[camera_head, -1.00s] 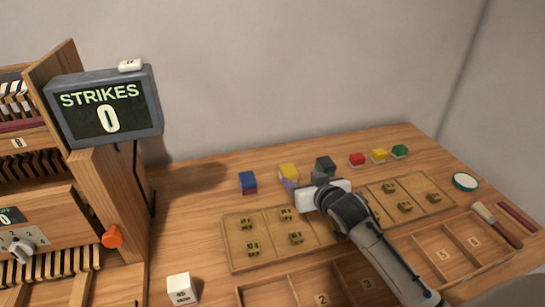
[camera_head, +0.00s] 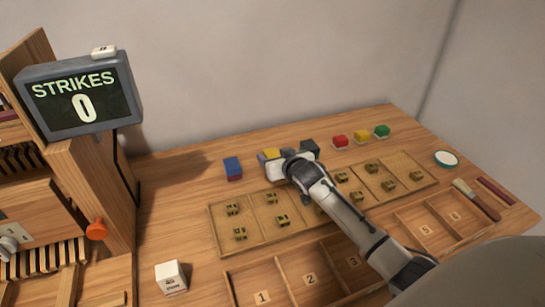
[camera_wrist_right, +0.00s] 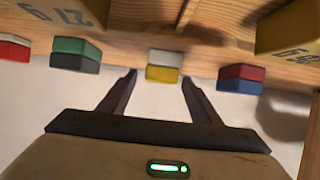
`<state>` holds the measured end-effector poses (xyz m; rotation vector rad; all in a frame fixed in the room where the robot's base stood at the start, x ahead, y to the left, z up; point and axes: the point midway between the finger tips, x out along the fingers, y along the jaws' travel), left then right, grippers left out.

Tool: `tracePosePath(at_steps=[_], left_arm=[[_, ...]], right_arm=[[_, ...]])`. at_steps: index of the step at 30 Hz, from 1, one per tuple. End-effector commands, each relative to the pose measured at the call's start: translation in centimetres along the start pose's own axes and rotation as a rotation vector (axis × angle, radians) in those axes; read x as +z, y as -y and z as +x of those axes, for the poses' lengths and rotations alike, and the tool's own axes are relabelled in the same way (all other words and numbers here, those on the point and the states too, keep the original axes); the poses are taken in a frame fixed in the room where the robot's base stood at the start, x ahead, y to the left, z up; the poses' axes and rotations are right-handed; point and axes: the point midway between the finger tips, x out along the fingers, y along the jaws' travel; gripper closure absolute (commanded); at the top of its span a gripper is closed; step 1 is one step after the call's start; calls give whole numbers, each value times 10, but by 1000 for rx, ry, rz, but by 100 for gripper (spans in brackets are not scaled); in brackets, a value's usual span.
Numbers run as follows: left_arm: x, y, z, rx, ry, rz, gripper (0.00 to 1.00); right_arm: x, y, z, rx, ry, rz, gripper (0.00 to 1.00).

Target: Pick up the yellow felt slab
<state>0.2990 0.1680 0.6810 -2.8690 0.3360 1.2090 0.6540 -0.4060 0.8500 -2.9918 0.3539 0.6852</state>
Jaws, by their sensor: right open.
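A yellow slab (camera_head: 270,154) with a pale layer under it stands in the back row of blocks, left of the dark block, partly hidden by my right gripper. In the right wrist view the yellow slab (camera_wrist_right: 163,74) shows between the two dark fingertips, a little beyond them; I cannot tell if they touch it. My right gripper (camera_wrist_right: 160,80) is open and empty. In the head view the right gripper (camera_head: 280,162) is at the yellow slab, its fingers mostly hidden. A second, smaller yellow block (camera_head: 361,137) sits further right. My left gripper is not in view.
A blue-and-red block (camera_head: 232,168) stands left of the slab, and a dark block (camera_head: 310,147) close on its right. Red (camera_head: 340,141) and green (camera_head: 382,131) blocks follow. A wooden tray (camera_head: 225,240) with brass pieces lies in front. A wooden cabinet with a strikes display (camera_head: 82,95) stands left.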

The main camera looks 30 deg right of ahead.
Motion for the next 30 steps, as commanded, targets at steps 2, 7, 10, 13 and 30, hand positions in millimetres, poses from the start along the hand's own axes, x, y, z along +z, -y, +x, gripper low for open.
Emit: tracePosePath(at_steps=[2, 7, 10, 13, 30], left_arm=[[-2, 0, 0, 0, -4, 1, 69], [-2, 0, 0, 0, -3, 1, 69], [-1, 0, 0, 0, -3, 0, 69], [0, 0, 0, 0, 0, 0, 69], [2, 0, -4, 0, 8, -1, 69]], right_arm=[[0, 0, 1, 0, 1, 0, 42], [0, 0, 1, 0, 0, 0, 44], [0, 0, 1, 0, 0, 0, 61], [0, 0, 1, 0, 0, 0, 78], [-40, 0, -18, 0, -7, 0, 86]])
